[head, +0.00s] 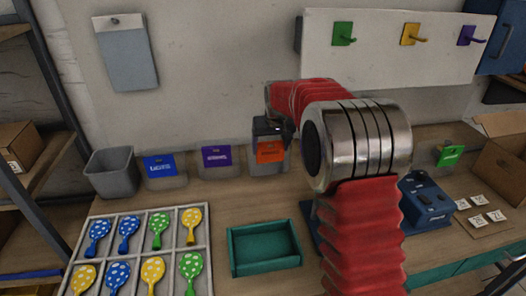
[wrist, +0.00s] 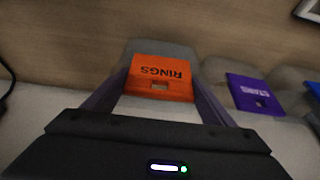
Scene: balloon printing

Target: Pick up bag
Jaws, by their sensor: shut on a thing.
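A clear greyish bag with an orange header card reading RINGS (head: 271,152) is at the back of the workbench, by the wall. In the wrist view its orange card (wrist: 161,78) faces me, with the lettering upside down, between my two fingers. My gripper (head: 269,132) is over the top of this bag and is shut on it. The bag's lower part sits level with its neighbours; I cannot tell whether it touches the bench. My arm hides part of the bench to its right.
A purple-card bag (head: 217,156) and a blue-card bag (head: 165,167) stand to the left, beside a grey bin (head: 112,173). A green-card bag (head: 449,154) is at right. In front are a balloon tray (head: 136,211), a teal tray (head: 263,266) and a blue machine (head: 427,201).

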